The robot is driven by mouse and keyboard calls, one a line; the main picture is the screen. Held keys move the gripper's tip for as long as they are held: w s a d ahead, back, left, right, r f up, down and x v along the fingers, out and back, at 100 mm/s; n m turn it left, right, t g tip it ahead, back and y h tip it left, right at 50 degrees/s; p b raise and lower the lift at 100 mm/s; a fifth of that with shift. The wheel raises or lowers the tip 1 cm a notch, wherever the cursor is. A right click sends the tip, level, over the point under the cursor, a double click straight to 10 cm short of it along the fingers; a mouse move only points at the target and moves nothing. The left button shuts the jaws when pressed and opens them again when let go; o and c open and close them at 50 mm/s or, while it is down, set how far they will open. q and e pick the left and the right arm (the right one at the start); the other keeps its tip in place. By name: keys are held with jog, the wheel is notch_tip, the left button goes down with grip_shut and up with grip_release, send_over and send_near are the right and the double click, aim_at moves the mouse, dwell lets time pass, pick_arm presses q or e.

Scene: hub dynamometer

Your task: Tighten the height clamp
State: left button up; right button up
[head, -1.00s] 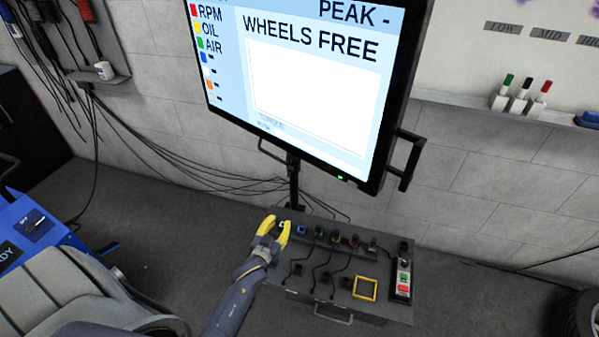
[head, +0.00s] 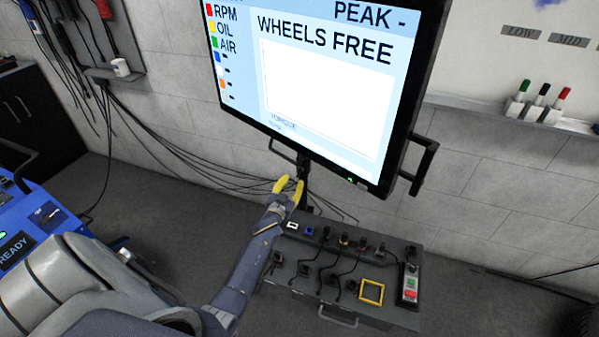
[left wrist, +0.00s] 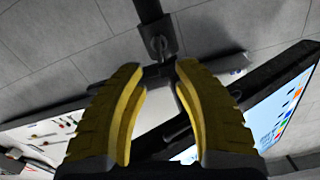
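My left gripper (head: 288,182) is at the dark stand pole (head: 303,178) below the monitor (head: 320,80). Its yellow fingers are apart with nothing between them. In the left wrist view, the open gripper (left wrist: 158,72) faces the pole (left wrist: 150,10). A small dark fitting with a rounded, greyish end, which looks like the height clamp (left wrist: 160,46), sits on the pole just beyond the fingertips, roughly centred between them. No contact shows. In the head view the clamp cannot be made out clearly beside the fingers. My right gripper is not in view.
The grey control box (head: 345,310), with cables, switches and a yellow-framed square (head: 371,292), stands below the gripper. A monitor side handle (head: 424,165) sticks out right. Cables run along the wall at left. A blue machine (head: 30,235) marked READY is at left.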

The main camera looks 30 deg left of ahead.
aim_at(299, 173)
pick_arm(q)
jog(key=shift+x, duration=3.8)
jog(key=shift+c, duration=0.2)
grip_shut()
